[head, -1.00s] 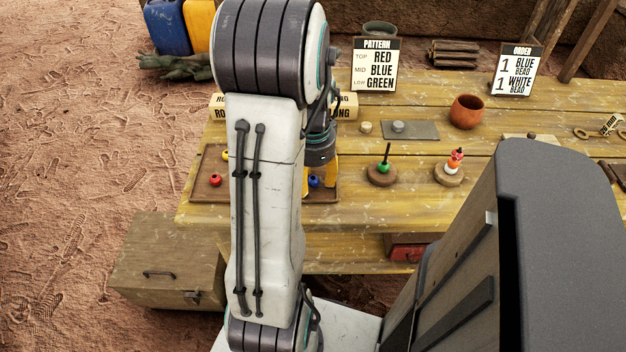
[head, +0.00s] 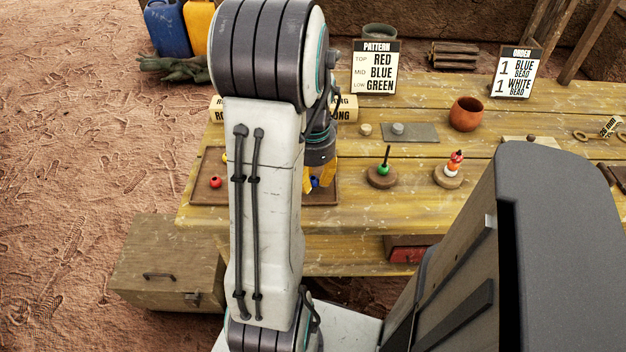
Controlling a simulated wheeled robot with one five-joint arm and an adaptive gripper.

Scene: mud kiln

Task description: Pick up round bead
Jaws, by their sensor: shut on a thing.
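My gripper (head: 319,179), with yellow fingers, is shut on a blue round bead (head: 314,182) at the right end of a brown tray (head: 207,194). My own arm hides the middle of the tray and part of the gripper. A red bead (head: 215,182) lies in the tray's left part. A yellow bead (head: 225,157) shows partly beside my arm. A green bead (head: 383,170) sits low on a peg on a round wooden base (head: 381,181). Another base (head: 448,180) to its right holds a stack with white, orange and red pieces.
A pattern sign (head: 376,68) reads red, blue, green from top to low. An order sign (head: 514,74) reads 1 blue bead, 1 white bead. A clay pot (head: 466,114) and a grey mat (head: 411,133) stand behind the pegs. The wooden table is clear between tray and pegs.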

